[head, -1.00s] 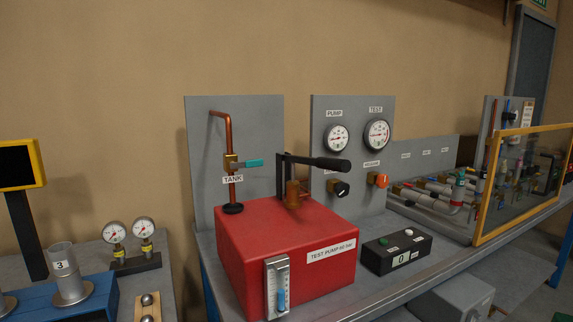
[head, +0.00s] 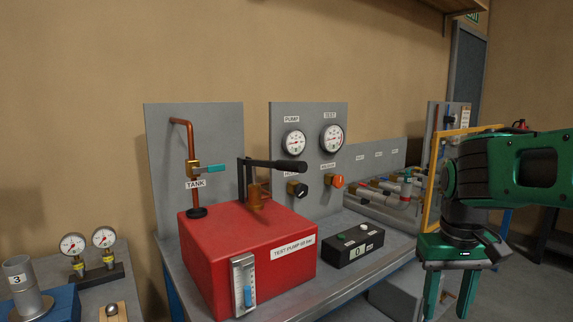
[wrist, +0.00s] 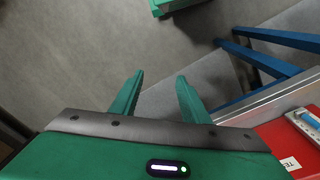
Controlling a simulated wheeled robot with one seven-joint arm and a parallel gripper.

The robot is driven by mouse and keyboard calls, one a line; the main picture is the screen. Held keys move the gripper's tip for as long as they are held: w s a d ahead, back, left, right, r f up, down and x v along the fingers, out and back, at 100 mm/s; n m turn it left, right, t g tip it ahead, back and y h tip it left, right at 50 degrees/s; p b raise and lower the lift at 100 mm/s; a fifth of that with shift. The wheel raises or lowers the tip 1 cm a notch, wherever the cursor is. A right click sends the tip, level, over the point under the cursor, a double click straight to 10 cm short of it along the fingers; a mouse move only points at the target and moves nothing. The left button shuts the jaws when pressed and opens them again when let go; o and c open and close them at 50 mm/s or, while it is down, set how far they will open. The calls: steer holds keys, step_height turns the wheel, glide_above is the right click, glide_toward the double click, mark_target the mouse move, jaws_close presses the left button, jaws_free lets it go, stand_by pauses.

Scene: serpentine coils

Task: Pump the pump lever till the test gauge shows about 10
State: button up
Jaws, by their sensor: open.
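The red test pump (head: 235,258) stands on the bench in the head view. Its black pump lever (head: 276,165) lies about level on top, with its grip pointing right. The round white test gauge (head: 331,138) is on the grey panel behind; its needle is too small to read. The pump gauge (head: 293,143) is left of it. My gripper (head: 448,295) is open and empty, pointing down, to the right of the pump and well apart from the lever. In the wrist view my gripper (wrist: 158,95) hangs over the floor, and a red pump corner (wrist: 285,142) shows at right.
A black knob (head: 297,189) and an orange knob (head: 335,181) sit under the gauges. A yellow-framed screen (head: 436,185) is behind my arm. Small gauges (head: 104,238) stand at left.

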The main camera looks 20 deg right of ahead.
steer(key=w+r+n+t, duration=0.1)
steer(key=w+r+n, duration=0.2)
steer(key=w+r, duration=0.85)
step_height(320, 180, up, 19)
steer(key=n+t, duration=0.4)
steer(key=n, duration=0.2)
glide_above(295, 163)
steer(key=shift+s+d+f, duration=0.15)
steer(key=shift+s, duration=0.3)
steer(key=shift+w+a+f, duration=0.15)
steer(key=shift+a+f, duration=0.05)
steer(key=shift+f, duration=0.15)
steer(key=shift+w+d+f, duration=0.1)
steer(key=shift+w+f, duration=0.25)
steer(key=shift+f, duration=0.25)
steer(key=shift+a+x, duration=0.2)
steer(key=shift+x, duration=3.15)
steer(key=shift+s+a, duration=0.1)
steer(key=shift+a, duration=0.05)
